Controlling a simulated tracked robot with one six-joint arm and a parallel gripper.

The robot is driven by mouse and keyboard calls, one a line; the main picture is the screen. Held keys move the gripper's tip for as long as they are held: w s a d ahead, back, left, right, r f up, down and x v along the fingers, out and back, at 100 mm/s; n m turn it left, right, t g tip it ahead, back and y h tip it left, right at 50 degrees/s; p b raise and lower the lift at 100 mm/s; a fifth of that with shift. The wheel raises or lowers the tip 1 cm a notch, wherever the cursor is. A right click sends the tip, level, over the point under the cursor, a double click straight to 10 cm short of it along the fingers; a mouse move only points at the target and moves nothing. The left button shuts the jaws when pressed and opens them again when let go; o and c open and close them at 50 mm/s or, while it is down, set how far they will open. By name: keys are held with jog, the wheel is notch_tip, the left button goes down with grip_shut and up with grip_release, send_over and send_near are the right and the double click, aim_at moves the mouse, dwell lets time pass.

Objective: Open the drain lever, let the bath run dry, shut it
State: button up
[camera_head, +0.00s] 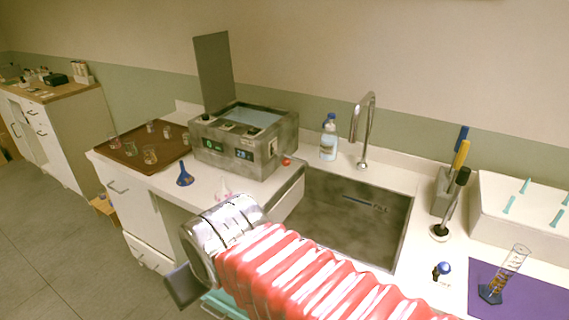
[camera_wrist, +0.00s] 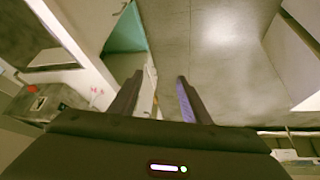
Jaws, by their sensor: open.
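The grey water bath (camera_head: 228,160) stands on the counter left of the sink, its lid (camera_head: 214,72) upright behind it. Bluish water (camera_head: 250,117) shows in its opening. A small red part (camera_head: 287,161), which looks like the drain lever, sits low at its right front corner; its setting is too small to tell. In the wrist view the bath (camera_wrist: 62,100) is at the left with a red part (camera_wrist: 37,103) on it. My gripper (camera_wrist: 160,78) is open and empty, apart from the bath, over the floor. In the head view a dark finger (camera_head: 184,287) shows in front of the counter.
A sink (camera_head: 345,215) with a tap (camera_head: 368,125) lies right of the bath. A blue funnel (camera_head: 185,176) stands before the bath and a brown tray (camera_head: 125,160) with several glasses is left. A blue-capped bottle (camera_head: 328,143) stands behind the sink.

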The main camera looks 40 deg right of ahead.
jog(key=w+d+r+n+t+h, duration=0.1)
jog(key=w+d+t+h, duration=0.2)
jog(key=w+d, duration=1)
jog(key=w+d+t+h, duration=0.25)
jog(key=w+d, duration=0.75)
jog(key=d, duration=0.7)
jog(key=n+t+y, duration=0.3)
jog(key=n+t, duration=0.2)
jog(key=t, duration=0.1)
send_near(285, 162)
jog(key=s, duration=0.1)
jog(key=s+f, duration=0.1)
jog(key=s, duration=0.1)
jog(key=shift+h, duration=0.25)
jog(key=shift+w, duration=0.1)
jog(key=w+d, duration=0.1)
jog(key=w, duration=0.8)
jog(key=w+d, duration=0.1)
jog(key=w, duration=0.3)
jog(key=shift+w+d, duration=0.25)
jog(key=shift+d, duration=0.05)
